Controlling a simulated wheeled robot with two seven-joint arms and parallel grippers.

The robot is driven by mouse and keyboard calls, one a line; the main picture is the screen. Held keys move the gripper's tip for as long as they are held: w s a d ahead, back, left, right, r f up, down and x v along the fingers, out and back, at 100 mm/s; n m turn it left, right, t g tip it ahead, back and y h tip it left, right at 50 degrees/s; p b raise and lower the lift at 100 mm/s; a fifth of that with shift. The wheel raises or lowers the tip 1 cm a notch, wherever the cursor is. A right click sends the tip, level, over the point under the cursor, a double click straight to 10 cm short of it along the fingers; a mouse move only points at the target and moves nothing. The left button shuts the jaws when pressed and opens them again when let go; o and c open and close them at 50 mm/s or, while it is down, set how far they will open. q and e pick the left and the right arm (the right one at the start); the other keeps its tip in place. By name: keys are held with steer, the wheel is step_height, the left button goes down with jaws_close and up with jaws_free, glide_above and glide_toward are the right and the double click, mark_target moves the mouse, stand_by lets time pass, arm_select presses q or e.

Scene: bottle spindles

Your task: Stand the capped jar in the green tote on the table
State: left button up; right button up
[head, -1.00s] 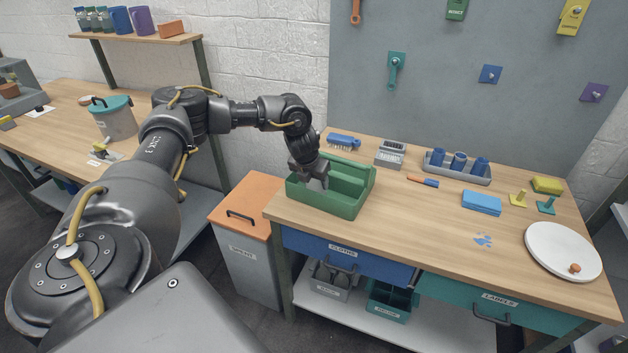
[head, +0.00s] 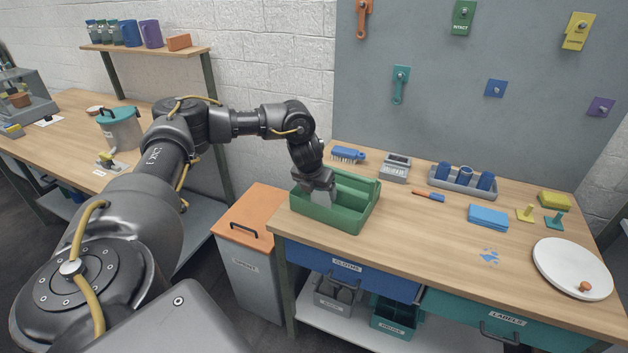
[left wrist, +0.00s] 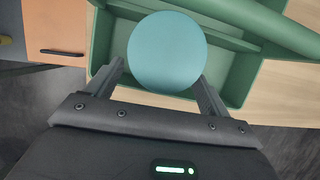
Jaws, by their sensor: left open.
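The green tote (head: 357,212) stands at the left end of the workbench, with its compartments and carry bar also showing in the left wrist view (left wrist: 285,28). A round teal cap (left wrist: 167,52), apparently the capped jar's, lies between my left gripper's fingers in the left wrist view; the jar's body is hidden beneath it. My left gripper (head: 320,200) points down into the near left part of the tote. Its fingers (left wrist: 163,82) are open, one on each side of the cap. I cannot tell whether the jar touches the tote floor. My right gripper is out of view.
A blue brush (head: 348,154), a grey holder (head: 395,168) and a rack with blue cups (head: 462,185) stand behind and right of the tote. A blue block (head: 488,216) and a white round board (head: 571,268) lie farther right. An orange-lidded bin (head: 250,210) stands left of the bench.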

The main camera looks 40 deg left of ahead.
arm_select(q)
steer(key=a+v, duration=0.1)
steer(key=v, duration=0.8)
steer(key=shift+d+b, duration=0.3)
steer(key=shift+d, duration=0.2)
steer(key=shift+r, duration=0.1)
steer(key=shift+s, duration=0.1)
